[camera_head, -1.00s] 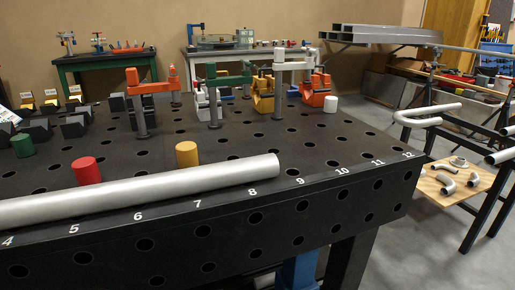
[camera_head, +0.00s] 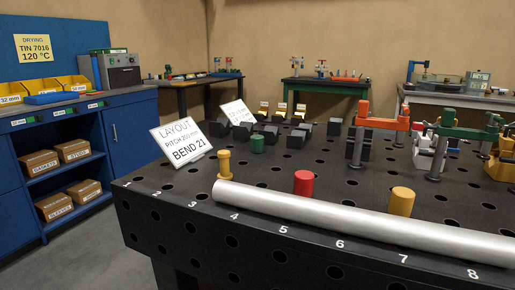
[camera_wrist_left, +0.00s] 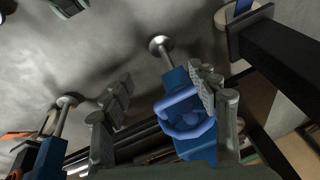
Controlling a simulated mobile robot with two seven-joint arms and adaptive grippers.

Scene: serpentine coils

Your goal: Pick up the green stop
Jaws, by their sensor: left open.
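The green stop (camera_head: 257,144) is a short green cylinder standing upright on the black perforated table (camera_head: 150,215), behind the silver pipe and left of the red stop. Neither of my grippers shows in the head view. In the left wrist view my left gripper (camera_wrist_left: 165,95) is open, with its two fingers spread apart and nothing held between them. A blue clamp-like part (camera_wrist_left: 187,120) shows behind and between the fingers, apparently not gripped. The green stop is not visible in the left wrist view.
A long silver pipe (camera_head: 350,222) lies along the table's front edge, with a yellow peg (camera_head: 224,165) at its left end. A red stop (camera_head: 303,183) and a yellow stop (camera_head: 401,201) stand behind it. Black blocks (camera_head: 297,139) and a layout sign (camera_head: 181,142) are near the green stop.

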